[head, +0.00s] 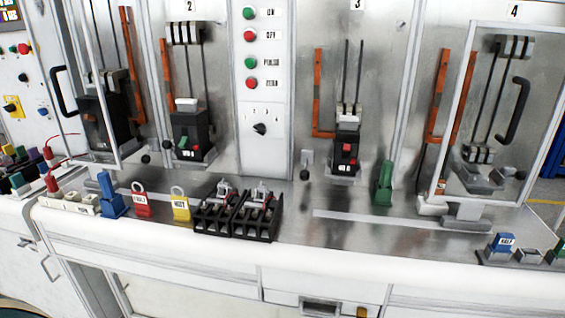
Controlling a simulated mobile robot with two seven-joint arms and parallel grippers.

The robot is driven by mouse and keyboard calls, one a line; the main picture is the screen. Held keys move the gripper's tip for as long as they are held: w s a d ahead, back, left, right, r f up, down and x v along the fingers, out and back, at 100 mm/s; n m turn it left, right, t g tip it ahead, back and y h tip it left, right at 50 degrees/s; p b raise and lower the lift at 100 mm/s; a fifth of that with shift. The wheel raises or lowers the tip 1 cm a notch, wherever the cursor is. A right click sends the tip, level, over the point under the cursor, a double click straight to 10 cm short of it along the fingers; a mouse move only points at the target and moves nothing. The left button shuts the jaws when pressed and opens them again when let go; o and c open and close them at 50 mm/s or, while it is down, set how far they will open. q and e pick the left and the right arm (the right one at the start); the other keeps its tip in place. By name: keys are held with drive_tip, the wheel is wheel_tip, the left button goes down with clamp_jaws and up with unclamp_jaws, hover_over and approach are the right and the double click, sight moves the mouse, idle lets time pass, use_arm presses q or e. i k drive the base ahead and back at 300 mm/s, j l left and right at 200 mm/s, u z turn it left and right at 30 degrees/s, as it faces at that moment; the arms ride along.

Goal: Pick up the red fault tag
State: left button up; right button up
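The red fault tag (140,206) stands on the grey bench top at the left. It has a ring-shaped loop at its top and a small white label that is too small to read surely. A blue block (112,204) is close to its left. A similar yellow tag (181,209) with a loop is close to its right, with a small gap between. Neither of my grippers shows in the head view.
Black racks (239,230) with metal parts stand right of the tags. Breakers, including one in bay 3 (346,150), rise behind. A clear door (512,120) fronts bay 4. A green piece (384,186) stands right of centre. Bench top between racks and green piece is clear.

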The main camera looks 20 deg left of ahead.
sight(141, 202)
drive_tip(key=u, duration=1.75)
